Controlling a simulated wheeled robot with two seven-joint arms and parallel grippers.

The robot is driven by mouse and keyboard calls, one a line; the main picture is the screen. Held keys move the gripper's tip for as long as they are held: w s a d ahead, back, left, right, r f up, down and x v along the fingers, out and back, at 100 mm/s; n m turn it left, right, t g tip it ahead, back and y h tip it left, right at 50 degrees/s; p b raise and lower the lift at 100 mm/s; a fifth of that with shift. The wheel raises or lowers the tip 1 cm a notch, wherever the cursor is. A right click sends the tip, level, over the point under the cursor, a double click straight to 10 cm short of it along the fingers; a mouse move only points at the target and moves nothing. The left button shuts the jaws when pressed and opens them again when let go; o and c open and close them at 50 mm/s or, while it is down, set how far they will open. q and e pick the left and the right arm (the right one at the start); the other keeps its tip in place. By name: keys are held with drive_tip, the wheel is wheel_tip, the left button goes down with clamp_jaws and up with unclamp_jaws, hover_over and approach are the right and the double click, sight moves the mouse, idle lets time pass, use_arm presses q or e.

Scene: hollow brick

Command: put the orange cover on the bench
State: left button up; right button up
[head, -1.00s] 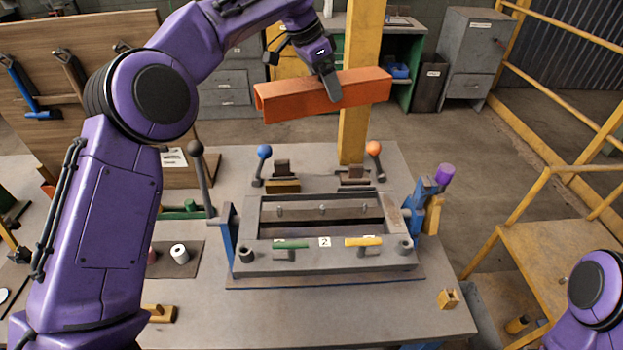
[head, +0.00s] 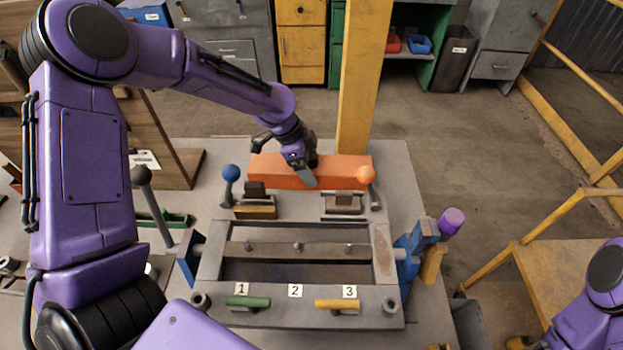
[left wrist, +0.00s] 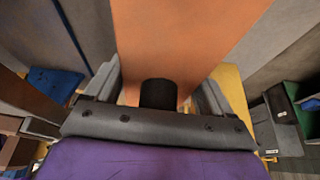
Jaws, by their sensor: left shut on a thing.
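The orange cover (head: 343,170) is a long channel-shaped piece at the back of the bench (head: 405,185), behind the metal frame fixture. My left gripper (head: 304,178) is shut on it near its middle. The cover lies level, low at the bench's back part; I cannot tell whether it touches the surface. In the left wrist view the cover (left wrist: 190,40) fills the space ahead of my left gripper (left wrist: 158,95). My right gripper is out of view; only part of my right arm shows at the lower right.
The grey frame fixture (head: 296,304) with labels 1, 2 and 3 stands in front of the cover. A blue-knobbed lever (head: 231,173) and an orange-knobbed lever (head: 366,175) stand close by the cover. A yellow post (head: 362,80) rises behind it. A yellow railing is at right.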

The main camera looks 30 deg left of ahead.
sight(285, 167)
use_arm(q)
drive_tip(key=s+f, duration=0.1)
drive_tip(key=s+a+f+p, duration=0.1)
drive_tip(key=f, duration=0.1)
drive_tip(key=shift+s+f, duration=0.2)
drive_tip(key=shift+s, duration=0.15)
drive_tip(key=f, duration=0.1)
drive_tip(key=w+f, duration=0.1)
drive_tip(key=shift+w+a+f, duration=0.1)
drive_tip(key=shift+f, duration=0.25)
drive_tip(key=shift+w+f, duration=0.15)
drive_tip(key=shift+w, duration=0.05)
drive_tip(key=shift+c, duration=0.5)
drive_tip(key=shift+s+d, duration=0.2)
drive_tip(key=shift+d, duration=0.05)
drive_tip(key=shift+s, duration=0.15)
drive_tip(key=o, duration=1)
drive_tip(key=shift+o, duration=0.5)
drive_tip(key=shift+w+a, duration=0.1)
drive_tip(key=shift+w, duration=0.1)
drive_tip(key=shift+r, duration=0.4)
drive_tip(key=b+v, duration=0.2)
drive_tip(key=v, duration=0.9)
drive_tip(key=shift+s+a+r, duration=0.1)
drive_tip(key=shift+s+r, duration=0.1)
drive_tip(key=shift+r, duration=0.15)
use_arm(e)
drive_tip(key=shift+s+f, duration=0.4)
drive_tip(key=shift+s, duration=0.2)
